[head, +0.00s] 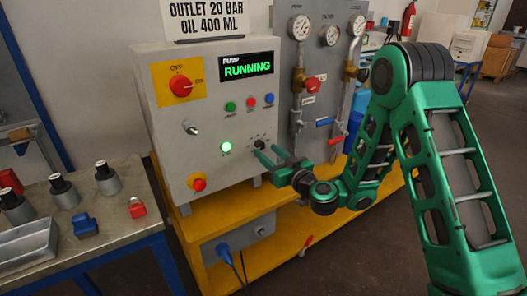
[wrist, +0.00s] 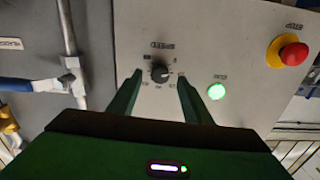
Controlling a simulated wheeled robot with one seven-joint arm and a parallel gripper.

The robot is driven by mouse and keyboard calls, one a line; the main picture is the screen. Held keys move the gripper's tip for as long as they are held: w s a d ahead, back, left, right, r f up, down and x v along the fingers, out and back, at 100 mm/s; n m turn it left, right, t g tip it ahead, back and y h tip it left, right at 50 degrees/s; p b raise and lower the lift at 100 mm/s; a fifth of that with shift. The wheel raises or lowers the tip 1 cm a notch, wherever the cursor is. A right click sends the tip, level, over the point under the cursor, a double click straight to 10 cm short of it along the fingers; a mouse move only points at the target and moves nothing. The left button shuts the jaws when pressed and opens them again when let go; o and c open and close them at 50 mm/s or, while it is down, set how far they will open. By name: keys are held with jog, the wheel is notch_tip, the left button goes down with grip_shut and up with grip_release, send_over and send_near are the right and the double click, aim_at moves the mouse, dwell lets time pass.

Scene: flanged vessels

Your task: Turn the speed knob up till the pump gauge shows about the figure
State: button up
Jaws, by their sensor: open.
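The black speed knob (head: 259,144) is on the lower right of the grey control box. In the wrist view the knob (wrist: 160,72) shows with scale marks around it and a label that reads upside down. My gripper (head: 269,153) is open, its fingers pointing at the panel close to the knob. In the wrist view my gripper (wrist: 159,82) has one fingertip on each side of the knob, with gaps; contact does not show. Three round gauges (head: 299,28), (head: 330,35), (head: 357,25) are on the back panel; their readings are too small to tell.
The display (head: 247,69) says RUNNING. A sign (head: 205,16) reads "OUTLET 20 BAR OIL 400 ML". A lit green button (wrist: 216,91) and a red stop button (wrist: 293,54) are near the knob. A red rotary switch (head: 181,86) is higher up. A bench (head: 95,232) stands left.

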aim_at(260, 145)
jog(key=shift+x, duration=1.45)
jog(key=shift+c, duration=0.7)
jog(key=c, duration=0.9)
